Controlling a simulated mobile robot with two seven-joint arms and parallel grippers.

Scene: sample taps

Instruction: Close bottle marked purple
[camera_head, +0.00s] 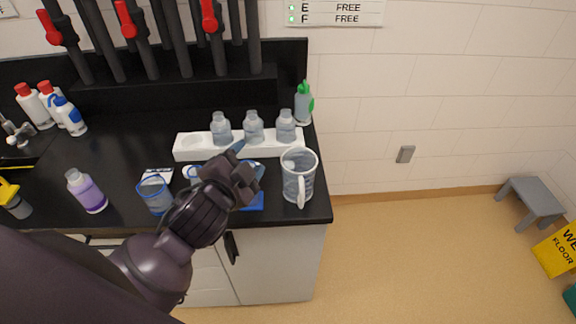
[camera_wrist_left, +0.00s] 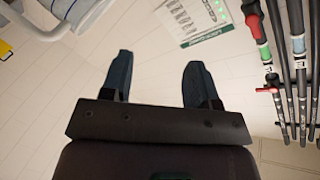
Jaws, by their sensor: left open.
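A bottle marked purple (camera_head: 86,191) stands at the left front of the black counter, with a purple band round its body. I cannot tell from here whether a cap sits on its neck. A small white round piece, possibly a cap (camera_head: 190,171), shows on the counter, partly hidden by my left gripper. My left gripper (camera_head: 248,160) is open and above the counter, right of the purple bottle and well apart from it. In the left wrist view its two fingers (camera_wrist_left: 158,80) are spread with nothing between them. My right gripper is not in view.
A white rack (camera_head: 195,153) holds several clear bottles. A clear jug (camera_head: 299,184) stands at the counter's right front; a blue-rimmed beaker (camera_head: 154,195) stands right of the purple bottle. Red-handled taps (camera_head: 125,22) rise behind.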

